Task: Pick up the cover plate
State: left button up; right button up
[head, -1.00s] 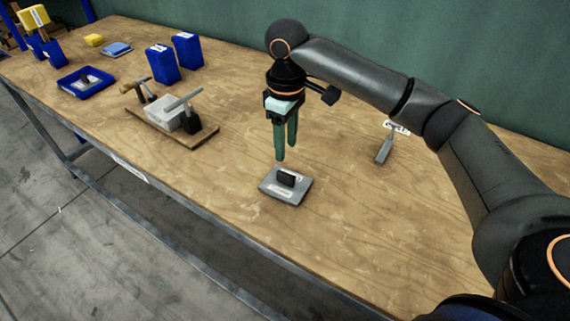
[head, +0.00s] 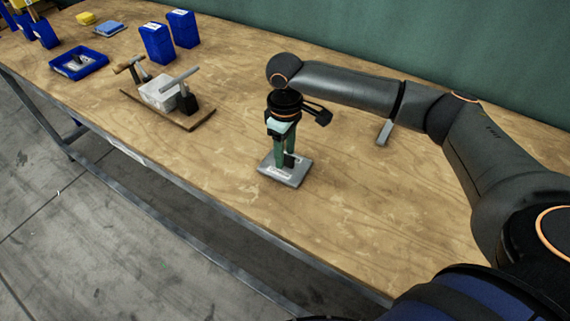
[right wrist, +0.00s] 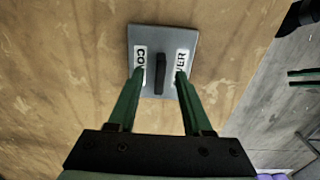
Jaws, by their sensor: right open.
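The cover plate (head: 291,178) is a grey square plate with a black upright handle (head: 289,161) and white labels. It lies flat on the wooden table. In the right wrist view the plate (right wrist: 182,35) shows below the fingers, with its black handle (right wrist: 160,74) between them. My right gripper (head: 285,160) points straight down over the plate, its green fingers on both sides of the handle. In the right wrist view the gripper (right wrist: 159,78) is open, with gaps to the handle. My left gripper is out of view.
A wooden board (head: 192,122) with a light block and lever stands to the left. Blue bins (head: 157,44) and a blue tray (head: 79,63) are farther back. A small grey tool (head: 384,131) lies to the right. The table around the plate is clear.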

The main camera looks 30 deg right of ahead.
jog(key=shift+f, duration=0.8)
jog(key=shift+c, duration=0.4)
grip_shut()
jog(key=shift+r, duration=0.1)
